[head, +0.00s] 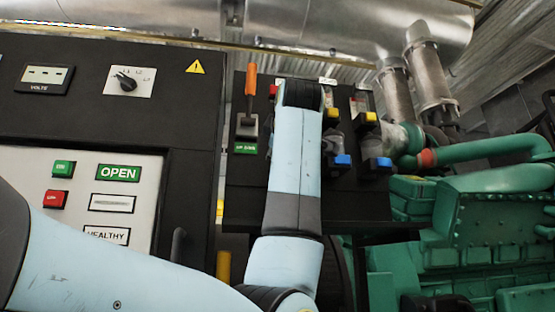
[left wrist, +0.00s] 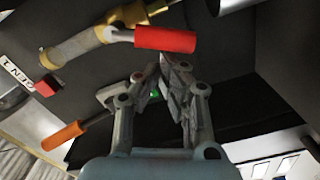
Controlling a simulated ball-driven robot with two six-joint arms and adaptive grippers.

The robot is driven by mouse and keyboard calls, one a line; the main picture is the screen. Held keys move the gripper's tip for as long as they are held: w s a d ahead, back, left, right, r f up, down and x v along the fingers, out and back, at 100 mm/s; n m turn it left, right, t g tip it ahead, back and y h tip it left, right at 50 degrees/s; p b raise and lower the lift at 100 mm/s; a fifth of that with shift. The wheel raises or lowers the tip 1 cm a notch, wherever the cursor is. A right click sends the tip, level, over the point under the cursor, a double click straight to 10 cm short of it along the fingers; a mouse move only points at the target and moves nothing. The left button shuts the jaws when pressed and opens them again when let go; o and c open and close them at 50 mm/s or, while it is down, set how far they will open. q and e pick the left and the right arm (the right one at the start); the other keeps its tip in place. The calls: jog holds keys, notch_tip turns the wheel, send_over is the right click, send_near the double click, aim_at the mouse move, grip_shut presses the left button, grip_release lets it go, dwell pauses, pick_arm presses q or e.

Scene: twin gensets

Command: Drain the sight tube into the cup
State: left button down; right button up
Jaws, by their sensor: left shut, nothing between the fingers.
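In the head view, two sight-tube assemblies with clear parts, yellow upper fittings and blue lower fittings stand on a black panel right of my left arm. The nearer clear part (head: 336,140) is partly covered by the arm; the other (head: 372,145) is beside it. I cannot make out a separate cup for certain. My left gripper (left wrist: 163,68) is shut and empty in the left wrist view. Its fingertips are just below a red handle (left wrist: 165,39) in that picture; I cannot tell whether they touch. In the head view the arm hides this gripper. My right gripper is not in view.
An orange-handled lever (head: 251,80) stands left of my arm; an orange handle (left wrist: 63,137) shows in the wrist view. A brass fitting (left wrist: 130,14) joins a pale pipe. A switch panel (head: 85,200) is at left, a green engine (head: 480,220) at right.

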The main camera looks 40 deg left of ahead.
pick_arm(q)
jog(key=shift+w+d+f+n+b, duration=0.2)
jog(key=shift+f+n+b, duration=0.25)
jog(key=shift+n, duration=0.15)
jog(key=shift+w+d+f+n+b, duration=0.2)
jog(key=shift+f+n+b, duration=0.15)
jog(key=shift+n, duration=0.25)
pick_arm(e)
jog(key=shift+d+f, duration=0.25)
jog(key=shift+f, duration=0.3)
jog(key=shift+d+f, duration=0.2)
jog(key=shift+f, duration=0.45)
pick_arm(q)
jog(key=shift+a, duration=0.1)
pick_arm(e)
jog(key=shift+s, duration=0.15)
